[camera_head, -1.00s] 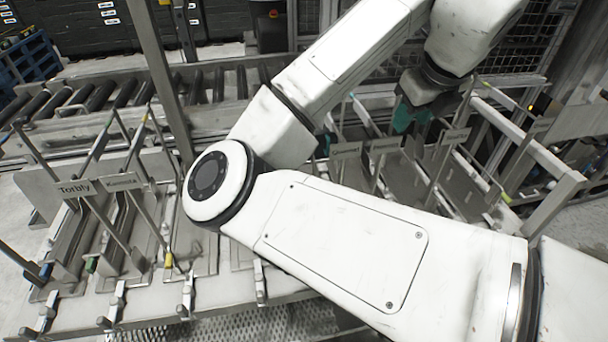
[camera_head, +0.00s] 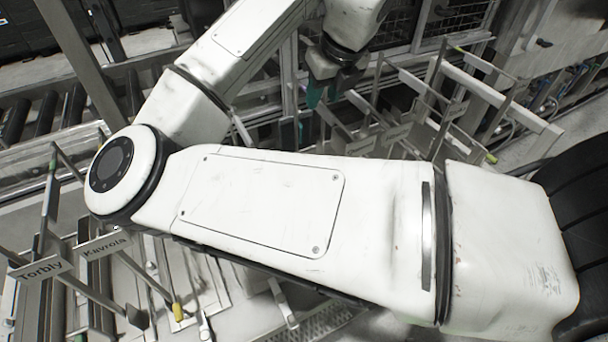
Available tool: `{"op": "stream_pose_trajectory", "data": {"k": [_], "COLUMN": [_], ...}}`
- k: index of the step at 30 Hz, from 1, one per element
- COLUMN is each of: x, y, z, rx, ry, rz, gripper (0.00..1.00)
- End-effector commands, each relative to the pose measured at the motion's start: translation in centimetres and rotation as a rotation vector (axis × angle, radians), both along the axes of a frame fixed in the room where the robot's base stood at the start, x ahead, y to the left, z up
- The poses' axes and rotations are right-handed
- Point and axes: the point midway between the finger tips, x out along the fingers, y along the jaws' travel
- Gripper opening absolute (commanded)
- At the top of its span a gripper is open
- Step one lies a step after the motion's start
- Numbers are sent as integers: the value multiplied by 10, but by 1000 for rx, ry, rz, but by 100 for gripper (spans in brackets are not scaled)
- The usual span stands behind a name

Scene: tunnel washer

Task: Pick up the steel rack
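Several grey steel racks with upright bars and name plates are in view. One group (camera_head: 395,135) stands at the upper right, just right of and below my gripper (camera_head: 322,98). Another group (camera_head: 100,262) is at the lower left, with plates that read "Torbly" and a second, less clear name. My gripper has teal fingers and points down at the near left side of the right-hand racks. My own arm hides part of it and the lower parts of these racks. I cannot tell whether the fingers touch or hold a rack.
A roller conveyor (camera_head: 70,118) runs along the upper left, with a steel post (camera_head: 82,60) beside it. Wire mesh guarding (camera_head: 455,22) stands behind the right-hand racks. Pale floor (camera_head: 585,128) shows at the right. My white arm covers the middle.

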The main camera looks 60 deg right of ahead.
Motion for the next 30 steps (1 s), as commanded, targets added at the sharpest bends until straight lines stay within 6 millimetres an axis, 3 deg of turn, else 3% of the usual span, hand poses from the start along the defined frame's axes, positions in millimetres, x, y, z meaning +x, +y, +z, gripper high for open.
{"op": "stream_pose_trajectory", "data": {"k": [8,18,26,30], "x": [6,17,18,18], "y": [-5,-16,-16,-16], "z": [-18,-57,-60,-60], "rx": [1,0,0,0], "ry": [0,0,-2,-2], "rz": [1,0,-1,-1], "gripper": [39,39,39,26]}}
